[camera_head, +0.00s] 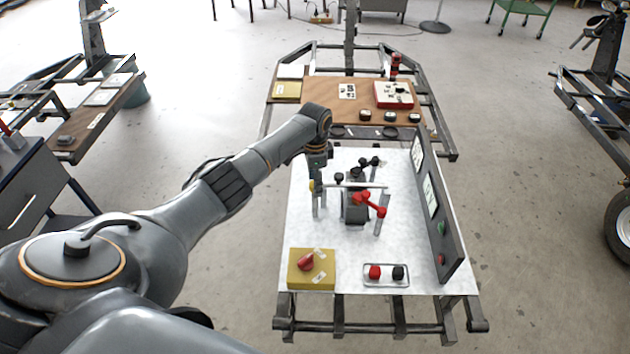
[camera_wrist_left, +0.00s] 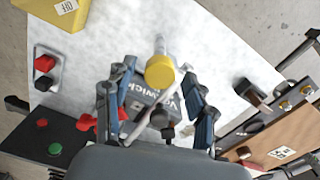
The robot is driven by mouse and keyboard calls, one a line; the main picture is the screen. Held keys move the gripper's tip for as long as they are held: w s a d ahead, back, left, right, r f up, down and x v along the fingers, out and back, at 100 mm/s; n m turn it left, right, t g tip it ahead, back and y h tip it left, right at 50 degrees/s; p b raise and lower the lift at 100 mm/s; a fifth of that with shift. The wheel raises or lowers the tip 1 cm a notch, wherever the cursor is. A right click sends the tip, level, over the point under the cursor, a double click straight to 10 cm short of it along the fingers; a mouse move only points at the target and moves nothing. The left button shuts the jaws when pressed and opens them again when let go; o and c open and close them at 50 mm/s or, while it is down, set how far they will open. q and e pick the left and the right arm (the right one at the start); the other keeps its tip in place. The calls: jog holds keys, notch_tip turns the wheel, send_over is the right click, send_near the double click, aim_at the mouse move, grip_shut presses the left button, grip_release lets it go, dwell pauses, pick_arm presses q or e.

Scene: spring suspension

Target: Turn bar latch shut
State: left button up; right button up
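A grey clamp-like block (camera_head: 353,208) stands on the white table top, with red handles (camera_head: 371,201) on its right. A pale metal bar (camera_head: 352,185) crosses above it, with a yellow knob (camera_head: 312,186) at its left end. I cannot tell for certain which part is the bar latch. My left gripper (camera_head: 319,188) is at the bar's left end, pointing down. In the left wrist view, its two fingers (camera_wrist_left: 158,98) are spread apart on either side of the yellow knob (camera_wrist_left: 160,72) and the block's lettered face. No contact is clear. My right gripper is out of view.
A yellow box with a red rotary knob (camera_head: 298,281) is at the front left. A red-and-black button box (camera_head: 386,283) is at the front right. An upright dark panel (camera_head: 430,198) borders the right side. The left strip of white table (camera_head: 301,225) is free.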

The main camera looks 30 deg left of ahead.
pick_arm(q)
notch_tip(320, 180, up, 12)
dwell(0.6)
dwell(0.5)
